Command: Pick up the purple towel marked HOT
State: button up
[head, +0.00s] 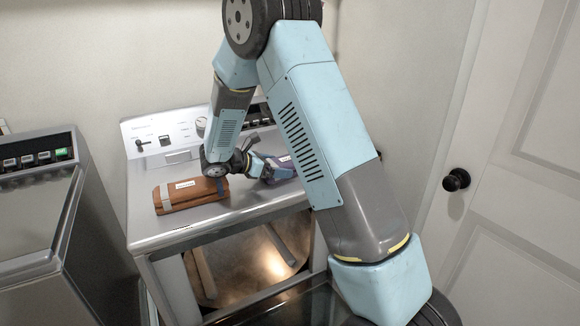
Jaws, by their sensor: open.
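The purple towel (284,175) lies on the right part of the washer's top (240,205), partly hidden behind my arm. A small pale label shows on its upper side, too small to read. My gripper (268,168) is low over the washer top at the towel's left end, very near or touching it. The gripper is open. Its fingers are small and partly merge with the towel, so I cannot tell whether the towel is between them.
A rolled brown towel (178,197) with a white label and dark straps lies left of my gripper. The control panel (170,133) rises behind. A dark grey appliance (45,215) stands at left. A white door with a black knob (456,180) is at right.

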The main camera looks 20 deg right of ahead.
jog(key=c, duration=0.9)
jog(key=shift+c, duration=0.4)
jog(key=shift+r, duration=0.1)
